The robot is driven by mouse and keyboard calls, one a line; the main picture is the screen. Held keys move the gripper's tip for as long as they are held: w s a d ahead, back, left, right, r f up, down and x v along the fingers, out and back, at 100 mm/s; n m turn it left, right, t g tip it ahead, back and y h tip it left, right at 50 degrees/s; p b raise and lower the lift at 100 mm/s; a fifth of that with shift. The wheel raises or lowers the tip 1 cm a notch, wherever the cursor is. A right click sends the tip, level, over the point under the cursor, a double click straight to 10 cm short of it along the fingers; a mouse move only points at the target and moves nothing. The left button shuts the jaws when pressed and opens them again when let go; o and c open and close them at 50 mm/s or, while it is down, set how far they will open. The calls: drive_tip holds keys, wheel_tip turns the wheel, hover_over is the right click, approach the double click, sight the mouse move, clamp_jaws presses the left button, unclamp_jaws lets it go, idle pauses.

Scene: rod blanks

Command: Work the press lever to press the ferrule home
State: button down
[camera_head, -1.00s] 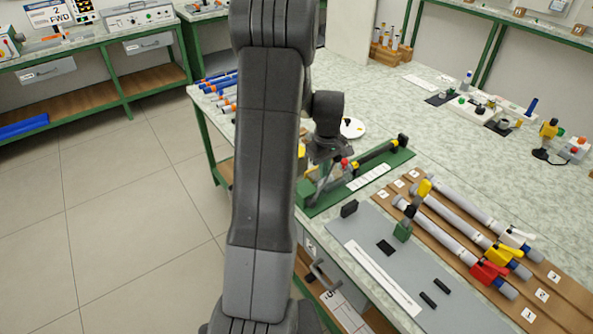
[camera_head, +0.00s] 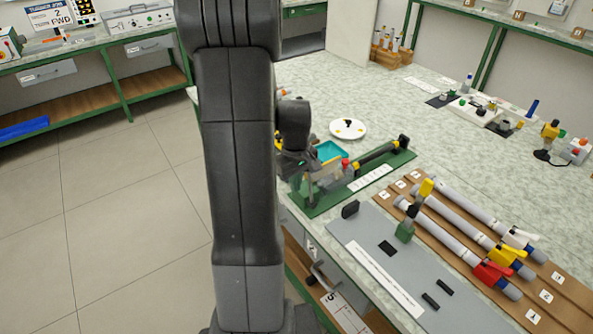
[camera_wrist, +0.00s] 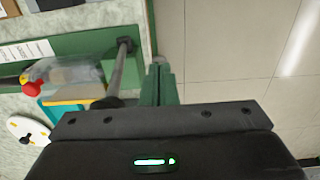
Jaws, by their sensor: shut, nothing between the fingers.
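The press stands on a green base (camera_head: 385,168) on the bench. It has a red knob (camera_head: 345,163), and a clear cover (camera_wrist: 68,75) shows in the wrist view. There, a dark rod with a black end (camera_wrist: 120,72), which looks like the press lever, rises from the base towards the camera. My gripper (camera_wrist: 160,68) is shut and empty, its green fingers together just right of that rod, with a small gap visible. In the head view my wrist hides the press's left end and the fingertips. I cannot make out the ferrule.
A teal tray (camera_head: 330,151) and a white disc (camera_head: 348,129) lie behind the press. A grey plate (camera_head: 365,235) and a brown rack (camera_head: 450,230) with several grey rods lie to the right. In the wrist view, open floor (camera_wrist: 240,50) lies beyond the bench edge.

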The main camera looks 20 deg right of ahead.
drive_tip(key=shift+s+a, duration=1)
drive_tip(key=shift+a, duration=1.6)
wheel_tip(320, 180, up, 8)
drive_tip(key=p, duration=0.5)
drive_tip(key=shift+f+p, duration=0.15)
drive_tip(key=shift+p, duration=0.2)
drive_tip(key=shift+f, duration=0.15)
wheel_tip(320, 180, down, 8)
drive_tip(key=w+d+b, duration=0.1)
drive_tip(key=d+b, duration=0.1)
drive_tip(key=b, duration=0.3)
drive_tip(key=shift+d+b, duration=0.35)
drive_tip(key=shift+b, duration=0.05)
drive_tip(key=shift+r, duration=0.2)
